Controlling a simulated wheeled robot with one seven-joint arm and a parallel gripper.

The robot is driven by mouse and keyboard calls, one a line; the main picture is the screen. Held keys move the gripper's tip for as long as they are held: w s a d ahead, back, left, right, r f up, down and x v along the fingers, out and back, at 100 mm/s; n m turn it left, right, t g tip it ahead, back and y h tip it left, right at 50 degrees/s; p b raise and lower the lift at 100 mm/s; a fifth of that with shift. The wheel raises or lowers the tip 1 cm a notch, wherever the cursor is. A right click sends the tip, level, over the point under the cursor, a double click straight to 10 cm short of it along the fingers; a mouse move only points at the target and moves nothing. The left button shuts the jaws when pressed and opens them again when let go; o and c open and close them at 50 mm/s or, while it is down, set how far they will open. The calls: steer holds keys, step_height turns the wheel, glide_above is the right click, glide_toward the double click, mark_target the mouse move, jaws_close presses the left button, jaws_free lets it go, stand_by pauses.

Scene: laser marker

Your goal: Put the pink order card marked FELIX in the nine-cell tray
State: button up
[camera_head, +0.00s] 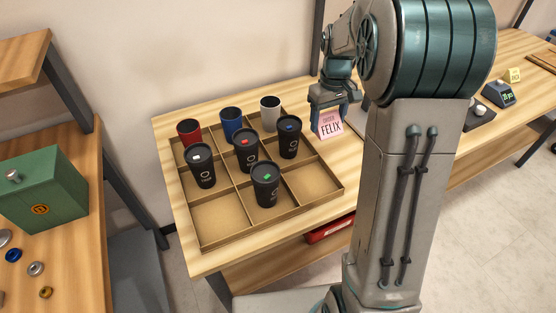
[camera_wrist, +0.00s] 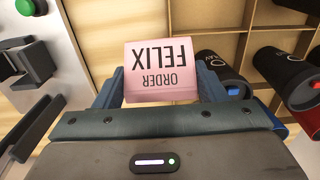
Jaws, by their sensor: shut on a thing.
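The pink order card (camera_head: 330,123) reads ORDER FELIX and is held between the fingers of my gripper (camera_head: 329,103). In the wrist view the card (camera_wrist: 160,72) appears upside down between the two blue fingers. The nine-cell tray (camera_head: 295,208) lies on the wooden table. The card is just outside the tray's right side, near its back; I cannot tell whether it touches the table. The tray's front left and front right cells are empty.
Black cups with white (camera_head: 201,168), red (camera_head: 245,152) and blue (camera_head: 289,139) marks fill the middle row. A green box (camera_head: 42,190) stands on the left bench.

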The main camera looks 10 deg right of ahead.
steer(key=s+a+f, duration=0.2)
steer(key=s, duration=0.1)
steer(key=s+a+f, duration=0.4)
steer(key=s, duration=0.1)
steer(key=shift+s, duration=0.3)
steer(key=shift+f+b, duration=0.3)
steer(key=shift+f, duration=1.8)
steer(key=shift+f, duration=0.1)
steer(key=shift+f, duration=0.15)
steer(key=o, duration=1)
